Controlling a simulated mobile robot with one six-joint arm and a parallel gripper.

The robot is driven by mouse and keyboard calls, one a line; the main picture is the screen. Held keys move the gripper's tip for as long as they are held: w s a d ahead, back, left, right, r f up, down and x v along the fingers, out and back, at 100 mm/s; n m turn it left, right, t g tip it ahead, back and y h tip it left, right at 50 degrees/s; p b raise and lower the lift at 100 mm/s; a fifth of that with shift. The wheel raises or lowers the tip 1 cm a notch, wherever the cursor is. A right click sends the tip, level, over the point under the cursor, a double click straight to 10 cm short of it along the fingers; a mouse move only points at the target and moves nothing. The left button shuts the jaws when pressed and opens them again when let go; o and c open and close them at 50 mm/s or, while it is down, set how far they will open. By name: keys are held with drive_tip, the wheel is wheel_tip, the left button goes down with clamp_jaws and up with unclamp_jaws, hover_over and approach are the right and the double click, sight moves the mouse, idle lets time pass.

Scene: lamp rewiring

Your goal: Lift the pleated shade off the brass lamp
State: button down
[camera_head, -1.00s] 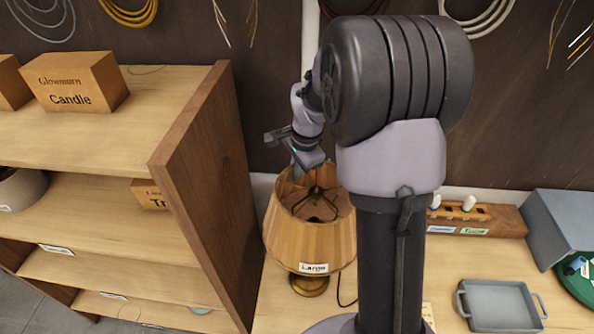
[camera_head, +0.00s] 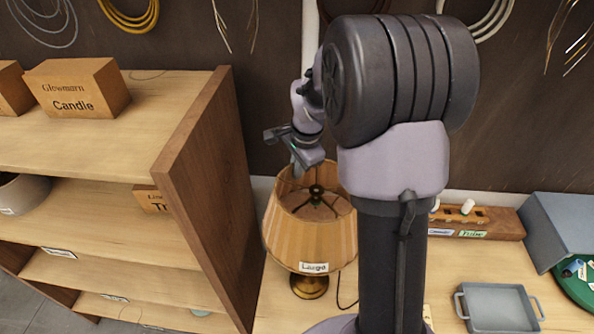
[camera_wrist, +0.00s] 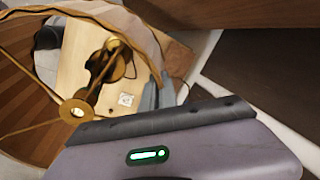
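The pleated tan shade (camera_head: 300,240), labelled "Large", sits upright on the brass lamp, whose base (camera_head: 310,287) shows below it on the table. My gripper (camera_head: 298,172) points down at the shade's back-left top rim. In the wrist view I look down into the shade (camera_wrist: 28,100), with its brass ring (camera_wrist: 76,112) and spokes near the camera. The lamp base (camera_wrist: 112,68) shows through the shade's lower opening. My fingertips (camera_wrist: 156,93) are close together at the shade's rim and appear shut on its wall; the contact itself is partly hidden.
A wooden shelf unit (camera_head: 205,190) stands close to the shade's left. The dark wall (camera_head: 260,120) is behind, with hanging wires above. To the right are a wooden rack (camera_head: 490,222), a grey tray (camera_head: 498,307) and a grey bin (camera_head: 575,225). My arm hides the table's middle.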

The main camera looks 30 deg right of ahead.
drive_tip(key=w+p+v, duration=0.1)
drive_tip(key=p+v, duration=0.3)
drive_tip(key=v, duration=0.4)
drive_tip(key=w+p+v, duration=0.2)
drive_tip(key=p+v, duration=0.3)
drive_tip(key=v, duration=0.3)
drive_tip(key=shift+w+r, duration=0.3)
drive_tip(key=shift+r, duration=0.05)
drive_tip(key=shift+a, duration=0.15)
